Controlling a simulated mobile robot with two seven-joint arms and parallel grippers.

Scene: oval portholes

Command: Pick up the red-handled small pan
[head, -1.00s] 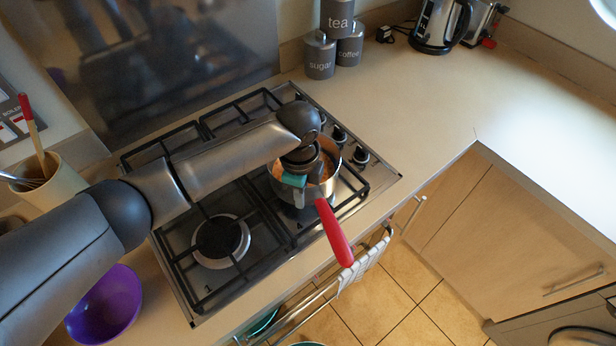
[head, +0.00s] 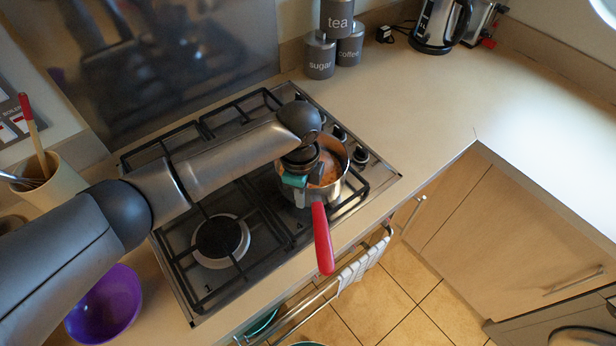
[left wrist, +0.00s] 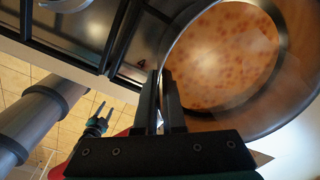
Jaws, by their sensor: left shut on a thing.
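The red-handled small pan (head: 334,188) is a steel pan on the right side of the hob, with orange-brown speckled content. Its red handle (head: 322,240) points toward the counter's front edge. My left gripper (head: 302,194) is at the pan's near-left wall, by the handle's root. In the left wrist view my left gripper (left wrist: 170,95) is shut on the pan's wall (left wrist: 185,45), with its fingers at the rim. Whether the pan's base touches the grate is hidden. My right gripper (left wrist: 98,120) shows small in the left wrist view, its fingers apart and empty.
The gas hob (head: 185,285) has black grates and a free front-left burner. A purple bowl (head: 105,300) stands at the left. Canisters (head: 320,55) and a kettle (head: 436,25) stand at the back. A towel (head: 362,262) hangs on the oven rail. The right counter is clear.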

